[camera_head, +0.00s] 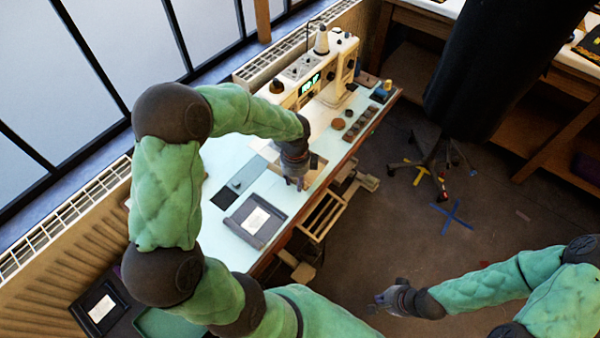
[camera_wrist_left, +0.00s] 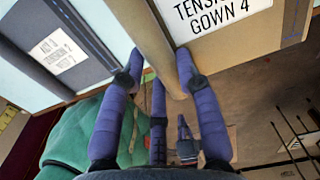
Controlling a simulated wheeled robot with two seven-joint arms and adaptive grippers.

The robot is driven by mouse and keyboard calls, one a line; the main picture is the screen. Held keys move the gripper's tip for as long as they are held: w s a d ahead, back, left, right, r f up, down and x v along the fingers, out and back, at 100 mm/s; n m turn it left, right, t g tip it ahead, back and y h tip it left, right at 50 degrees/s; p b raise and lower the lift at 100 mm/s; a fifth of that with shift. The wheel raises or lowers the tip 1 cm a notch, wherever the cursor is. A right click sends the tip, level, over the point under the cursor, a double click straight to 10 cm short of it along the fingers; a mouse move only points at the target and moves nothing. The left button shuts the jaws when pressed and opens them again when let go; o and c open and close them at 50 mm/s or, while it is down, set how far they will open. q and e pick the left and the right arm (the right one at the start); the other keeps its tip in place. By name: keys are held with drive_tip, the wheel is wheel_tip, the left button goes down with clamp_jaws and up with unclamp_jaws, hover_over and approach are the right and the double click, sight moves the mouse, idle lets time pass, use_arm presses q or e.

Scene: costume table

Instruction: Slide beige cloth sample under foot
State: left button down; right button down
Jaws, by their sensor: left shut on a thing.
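The beige cloth sample (camera_wrist_left: 235,50) fills the upper middle of the left wrist view, with a white label reading "GOWN 4". My left gripper (camera_wrist_left: 158,62) is shut on its edge. In the head view the left gripper (camera_head: 293,183) is low over the table's front edge, and the sample (camera_head: 316,163) is partly hidden by it. The cream sewing machine (camera_head: 318,68) stands further back on the table, apart from the gripper. Its foot is too small to make out. My right gripper (camera_head: 377,302) is off the table at lower right, empty; its finger opening is unclear.
A dark grey tray (camera_head: 278,207) with a white label lies just left of my left gripper. A dark square (camera_head: 223,198) lies beyond it. Small round items (camera_head: 339,124) sit to the right of the machine. The pale table (camera_head: 222,170) is bare at left.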

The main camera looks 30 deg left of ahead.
sight(278, 180)
use_arm(q)
drive_tip(key=shift+w+a+m, duration=0.1)
drive_tip(key=shift+a+m, duration=0.05)
drive_tip(key=shift+m, duration=0.15)
drive_tip(key=shift+f+b, duration=2.65)
drive_tip(key=shift+f, duration=0.25)
drive_tip(key=shift+a+r, duration=0.15)
drive_tip(key=shift+a, duration=0.4)
drive_tip(key=shift+w+a, duration=0.15)
drive_tip(key=shift+a, duration=0.85)
drive_tip(key=shift+w+a, duration=0.1)
drive_tip(key=shift+a, duration=0.9)
drive_tip(key=shift+w+a, duration=0.15)
drive_tip(key=shift+a, duration=0.55)
drive_tip(key=shift+w+a, duration=0.1)
drive_tip(key=shift+a, duration=0.6)
drive_tip(key=shift+p, duration=0.45)
